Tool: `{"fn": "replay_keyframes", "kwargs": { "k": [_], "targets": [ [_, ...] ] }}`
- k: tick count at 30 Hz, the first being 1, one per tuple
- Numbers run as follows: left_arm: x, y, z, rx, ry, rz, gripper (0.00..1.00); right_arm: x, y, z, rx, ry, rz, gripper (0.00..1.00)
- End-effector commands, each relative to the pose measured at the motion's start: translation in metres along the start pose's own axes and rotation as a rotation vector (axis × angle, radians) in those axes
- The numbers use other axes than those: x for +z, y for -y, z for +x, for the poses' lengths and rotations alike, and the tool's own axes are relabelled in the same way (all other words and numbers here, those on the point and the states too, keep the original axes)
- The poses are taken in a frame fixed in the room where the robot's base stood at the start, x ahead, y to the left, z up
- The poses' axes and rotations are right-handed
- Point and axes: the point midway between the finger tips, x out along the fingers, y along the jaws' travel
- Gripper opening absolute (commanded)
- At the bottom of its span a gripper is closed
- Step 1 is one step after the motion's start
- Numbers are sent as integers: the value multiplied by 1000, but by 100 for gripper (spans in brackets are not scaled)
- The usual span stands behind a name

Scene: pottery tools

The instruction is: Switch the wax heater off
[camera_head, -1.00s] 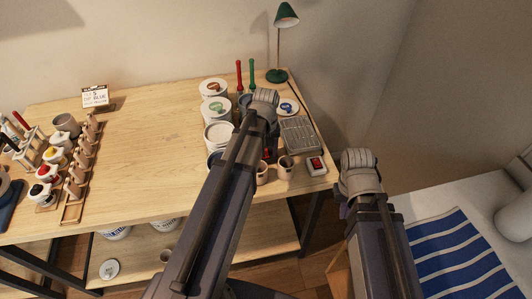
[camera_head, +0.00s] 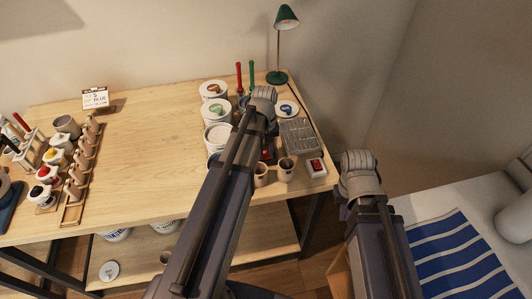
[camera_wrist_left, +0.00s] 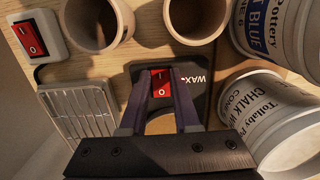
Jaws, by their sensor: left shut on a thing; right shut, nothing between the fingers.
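The wax heater's dark plate (camera_wrist_left: 197,77), marked "WAX", shows in the left wrist view with a red rocker switch (camera_wrist_left: 160,84) on it. The fingers of my left gripper (camera_wrist_left: 162,73) are on either side of this switch and shut on it. I cannot tell the rocker's position. In the head view my left arm covers most of the heater; a bit of red (camera_head: 267,154) shows beside the arm. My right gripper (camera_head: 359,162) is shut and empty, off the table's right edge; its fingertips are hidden.
A second red switch on a white box (camera_head: 316,168) sits by a metal grille (camera_head: 299,136). Two brown cups (camera_head: 286,169) stand close to the heater, with labelled tubs (camera_wrist_left: 270,110) on its other side. A green lamp (camera_head: 286,18) stands behind. The table's middle (camera_head: 150,140) is clear.

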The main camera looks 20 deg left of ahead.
Motion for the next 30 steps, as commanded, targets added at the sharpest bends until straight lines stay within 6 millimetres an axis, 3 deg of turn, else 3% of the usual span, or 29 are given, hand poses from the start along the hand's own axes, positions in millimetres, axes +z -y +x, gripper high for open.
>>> {"fn": "replay_keyframes", "kwargs": {
  "k": [7,17,18,25,30],
  "targets": [
    [-7,0,-1,-1,165,-1,0,0,0,5,0,0,0,0],
    [-5,0,-2,0,180,1,0,0,0,5,0,0,0,0],
    [-5,0,-2,0,180,1,33,0,0,5,0,0,0,0],
    [-5,0,-2,0,179,1,59,0,0,5,0,0,0,0],
    [-5,0,-2,0,179,1,60,0,0,5,0,0,0,0]
  ]
}}
